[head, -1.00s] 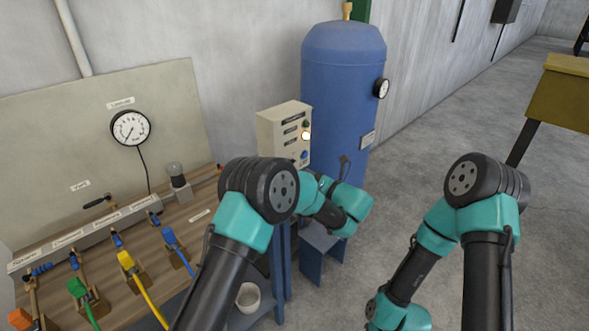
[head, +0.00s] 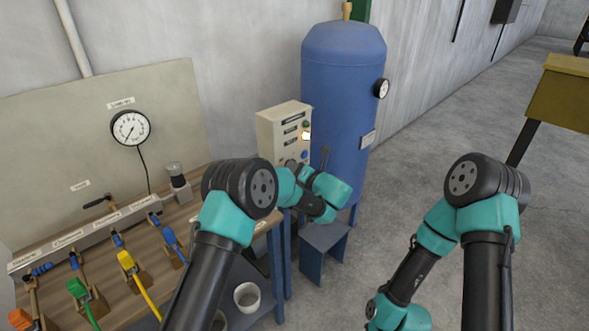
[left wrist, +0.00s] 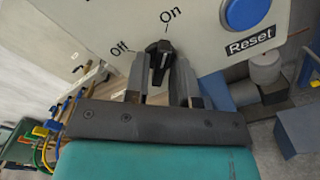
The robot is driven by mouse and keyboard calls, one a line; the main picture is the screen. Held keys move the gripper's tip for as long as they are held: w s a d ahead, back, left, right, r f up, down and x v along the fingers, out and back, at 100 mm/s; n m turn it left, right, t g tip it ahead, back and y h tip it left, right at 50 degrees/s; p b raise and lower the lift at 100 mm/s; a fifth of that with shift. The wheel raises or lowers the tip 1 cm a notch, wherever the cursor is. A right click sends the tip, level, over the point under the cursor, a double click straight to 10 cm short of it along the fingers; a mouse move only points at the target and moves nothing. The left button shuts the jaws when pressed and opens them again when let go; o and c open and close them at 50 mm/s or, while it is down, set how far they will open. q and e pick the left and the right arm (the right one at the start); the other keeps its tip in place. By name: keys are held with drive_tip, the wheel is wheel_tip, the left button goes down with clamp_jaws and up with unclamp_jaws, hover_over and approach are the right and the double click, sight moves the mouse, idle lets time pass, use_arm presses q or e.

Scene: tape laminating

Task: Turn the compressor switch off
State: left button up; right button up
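The compressor switch (left wrist: 160,52) is a small black knob on the pale control box, seen in the left wrist view between the printed words Off and On. Its upper end points up near On. My left gripper (left wrist: 162,66) has its two dark fingers apart, one on each side of the knob. Whether they touch it I cannot tell. In the head view the control box (head: 272,133) stands in front of the blue tank, and my left arm hides the left fingertips and the knob. My right arm shows at the right, with its gripper out of view.
A blue Reset button (left wrist: 246,10) sits right of the switch. The blue compressor tank (head: 345,90) stands behind the box. A wooden workbench (head: 115,262) with coloured hoses is at the left. A grey-topped stool (head: 322,238) stands below the box.

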use_arm(q)
clamp_jaws()
drive_tip(key=shift+n, duration=0.5)
drive_tip(key=n, duration=1.6)
drive_tip(key=shift+d+n, duration=0.1)
drive_tip(key=shift+n, duration=0.3)
drive_tip(key=shift+o, duration=1.4)
unclamp_jaws()
